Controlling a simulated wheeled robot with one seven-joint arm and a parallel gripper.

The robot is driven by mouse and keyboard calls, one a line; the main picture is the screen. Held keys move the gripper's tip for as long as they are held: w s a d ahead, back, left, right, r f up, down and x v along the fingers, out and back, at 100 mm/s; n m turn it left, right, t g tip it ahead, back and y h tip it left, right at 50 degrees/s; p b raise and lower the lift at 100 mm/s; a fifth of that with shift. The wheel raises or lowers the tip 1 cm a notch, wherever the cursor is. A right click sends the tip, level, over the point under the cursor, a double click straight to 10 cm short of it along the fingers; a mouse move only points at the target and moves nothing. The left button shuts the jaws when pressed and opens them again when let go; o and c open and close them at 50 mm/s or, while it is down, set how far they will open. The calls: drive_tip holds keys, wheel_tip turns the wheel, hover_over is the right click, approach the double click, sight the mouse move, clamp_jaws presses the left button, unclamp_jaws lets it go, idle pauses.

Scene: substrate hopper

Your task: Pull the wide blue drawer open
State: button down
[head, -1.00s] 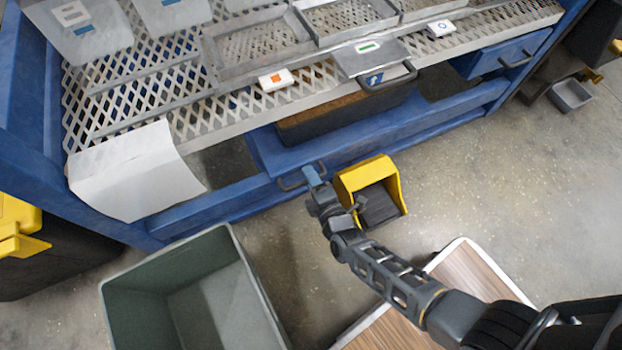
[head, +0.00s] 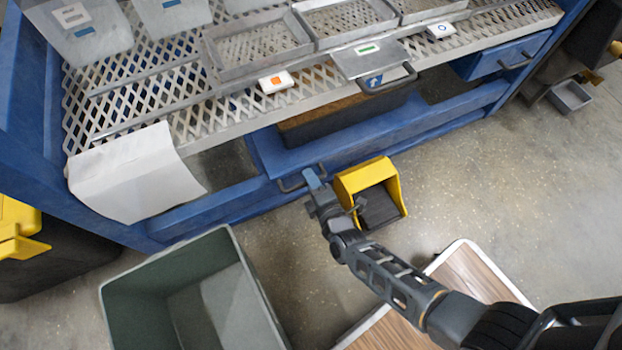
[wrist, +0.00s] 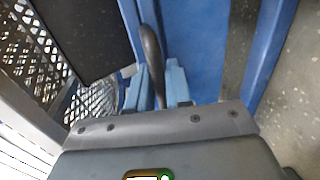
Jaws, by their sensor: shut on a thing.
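The wide blue drawer (head: 352,146) sits low under the mesh-topped bench. Its dark bar handle (head: 290,184) is at the left part of its front. My gripper (head: 312,180) reaches this handle from the front. In the wrist view, the blue fingers of my gripper (wrist: 153,88) are shut on the dark handle (wrist: 151,50), one on each side. The blue drawer panel (wrist: 195,45) lies beside the handle there. In the head view the fingers hide part of the handle. I cannot tell how far the drawer stands out.
A yellow bin (head: 362,176) stands on the floor just right of my gripper. A grey-green crate (head: 112,300) is at the front left. A wood-topped board (head: 478,280) lies under my arm. A white sheet (head: 130,180) hangs over the bench edge.

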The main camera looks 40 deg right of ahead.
drive_tip(key=shift+s, duration=0.15)
drive_tip(key=f+p+v, duration=0.1)
drive_tip(key=f+v, duration=0.2)
drive_tip(key=v, duration=1.2)
drive_tip(key=s+f+p+v, duration=0.1)
drive_tip(key=f+v, duration=0.2)
drive_tip(key=v, duration=1.3)
drive_tip(key=shift+a, duration=0.25)
drive_tip(key=shift+s+f, duration=0.1)
drive_tip(key=c, duration=1.2)
unclamp_jaws()
drive_tip(key=shift+p+v, duration=0.5)
drive_tip(key=shift+v, duration=3.4)
